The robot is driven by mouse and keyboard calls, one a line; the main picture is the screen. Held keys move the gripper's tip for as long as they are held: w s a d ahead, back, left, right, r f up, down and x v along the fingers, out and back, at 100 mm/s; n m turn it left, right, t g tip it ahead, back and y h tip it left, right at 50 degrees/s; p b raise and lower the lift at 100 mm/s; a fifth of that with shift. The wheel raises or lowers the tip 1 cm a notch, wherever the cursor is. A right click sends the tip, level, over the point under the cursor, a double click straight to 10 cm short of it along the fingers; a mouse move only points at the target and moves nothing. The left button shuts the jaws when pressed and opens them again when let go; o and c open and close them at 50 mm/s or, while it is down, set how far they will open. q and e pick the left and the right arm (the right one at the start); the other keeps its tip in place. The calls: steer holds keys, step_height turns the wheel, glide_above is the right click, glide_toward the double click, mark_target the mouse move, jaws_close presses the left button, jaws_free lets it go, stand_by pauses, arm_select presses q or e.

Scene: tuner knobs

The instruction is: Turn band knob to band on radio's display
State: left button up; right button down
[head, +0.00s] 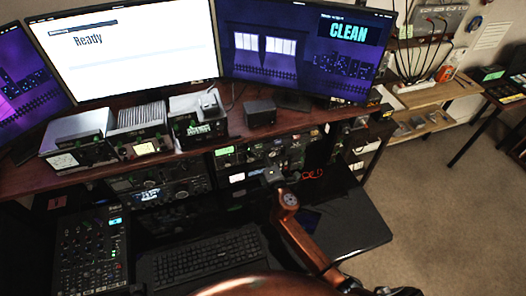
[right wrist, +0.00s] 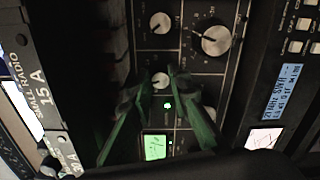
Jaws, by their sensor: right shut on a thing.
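In the right wrist view a grey radio panel (right wrist: 208,75) carries several round knobs. My right gripper (right wrist: 161,72) has its two fingers at either side of a small silver knob (right wrist: 160,82) and is shut on it. The knob's pointer and label are too small to read. A lit blue display (right wrist: 282,92) on the neighbouring panel at right seems to show "21 MHz" and smaller text. In the head view my right gripper (head: 272,175) reaches the rack under the desk shelf; its fingertips and the knob are hard to make out there. My left gripper is not in view.
A larger knob (right wrist: 215,40) and another small knob (right wrist: 160,23) are close to the gripped one. A green-lit meter (right wrist: 155,147) lies between the fingers. In the head view a keyboard (head: 207,257) and a mixer (head: 90,250) are in front; monitors (head: 130,45) stand behind.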

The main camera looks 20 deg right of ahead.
steer(key=m, duration=0.5)
steer(key=shift+f+m, duration=0.1)
steer(key=shift+m, duration=0.3)
stand_by(0.4)
steer(key=c, duration=1.8)
jaws_free()
steer(key=s, duration=1.2)
steer(key=shift+d, duration=0.2)
steer(key=shift+d, duration=0.1)
